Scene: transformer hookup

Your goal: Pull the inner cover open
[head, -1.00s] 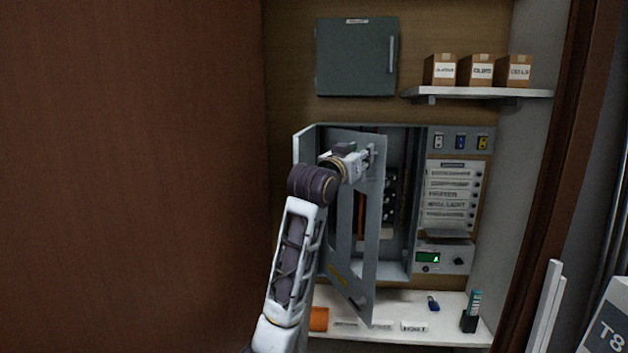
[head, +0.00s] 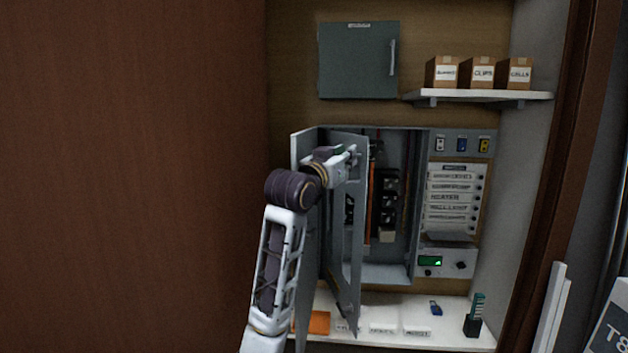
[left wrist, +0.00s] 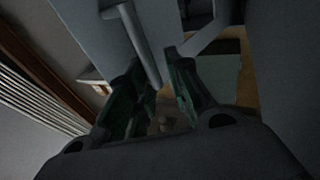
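The inner cover (head: 347,245) is a grey panel with cut-outs, swung out of the wall cabinet on its left side and standing ajar. My left gripper (head: 350,157) is at the handle near the cover's upper free edge. In the left wrist view, the grey handle bar (left wrist: 137,42) reaches between the dark green fingers of the left gripper (left wrist: 160,80). The fingers stand apart, with a gap visible between the bar and the right-hand finger. The bar seems close to the left-hand finger; contact is unclear. My right gripper is not in view.
The cabinet's outer door (head: 307,235) stands open at the left. Inside are dark breakers (head: 389,200) and coloured wires. A white lower shelf (head: 455,312) holds an orange item (head: 313,322), labels, a blue item (head: 435,308) and a green-topped holder (head: 474,318). A control panel (head: 446,262) is at right.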

